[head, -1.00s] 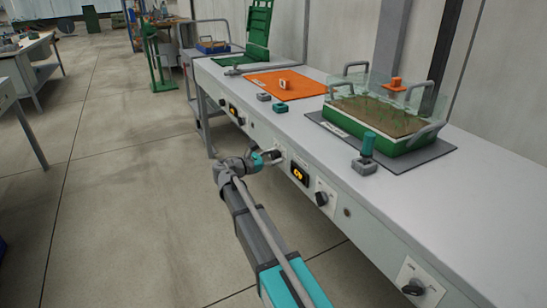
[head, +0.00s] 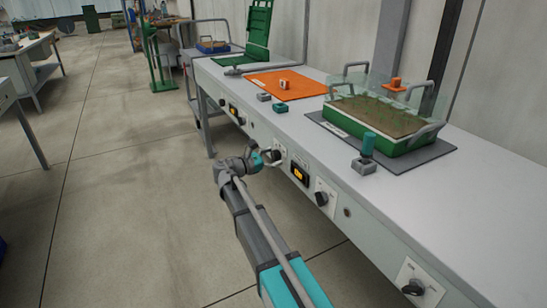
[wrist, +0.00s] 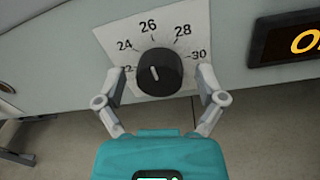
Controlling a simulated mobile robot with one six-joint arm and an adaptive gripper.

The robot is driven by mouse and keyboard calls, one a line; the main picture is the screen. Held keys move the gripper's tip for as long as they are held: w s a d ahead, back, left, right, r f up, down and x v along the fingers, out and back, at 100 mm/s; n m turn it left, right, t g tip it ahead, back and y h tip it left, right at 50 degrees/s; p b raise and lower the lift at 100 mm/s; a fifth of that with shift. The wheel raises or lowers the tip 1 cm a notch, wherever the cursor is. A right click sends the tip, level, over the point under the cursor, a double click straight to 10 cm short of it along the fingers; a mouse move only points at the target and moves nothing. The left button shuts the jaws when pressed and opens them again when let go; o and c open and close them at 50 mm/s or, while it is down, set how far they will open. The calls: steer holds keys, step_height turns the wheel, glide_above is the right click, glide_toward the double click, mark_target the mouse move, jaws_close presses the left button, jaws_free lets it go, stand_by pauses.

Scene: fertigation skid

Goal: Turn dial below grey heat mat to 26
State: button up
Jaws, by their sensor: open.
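The black dial (wrist: 159,72) sits on a white scale plate (wrist: 180,30) marked 22 to 30. In the head view the dial (head: 277,155) is on the bench's front panel, at the end of my gripper (head: 268,157). The grey heat mat (head: 440,152) lies on the bench top under a green planted tray (head: 405,143).
A lit orange display (head: 298,174) is right of the dial. Other dials (head: 321,198) (head: 413,287) are further right along the panel. An orange mat (head: 300,90) lies further back on the bench.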

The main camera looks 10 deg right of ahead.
steer(key=shift+a, duration=0.1)
steer(key=v, duration=1.1)
steer(key=shift+s+a, duration=0.2)
steer(key=shift+a, duration=0.15)
steer(key=s+d+f+m+g+y, duration=0.4)
steer(key=s+d+f+m+y, duration=0.3)
steer(key=s+d+f, duration=0.4)
steer(key=s+d+f+m+g+y+p, duration=0.1)
steer(key=s+f+m+g+y+p, duration=0.3)
steer(key=s+m+y, duration=0.8)
step_height(320, 180, up, 37)
steer(key=s+t+h+p, duration=0.1)
steer(key=h+p, duration=0.1)
steer(key=p, duration=3.4)
steer(key=shift+s+d+f+m+t, duration=0.2)
steer(key=shift+s+d+m+t, duration=0.05)
steer(key=shift+s+m+t, duration=0.1)
steer(key=shift+d, duration=0.1)
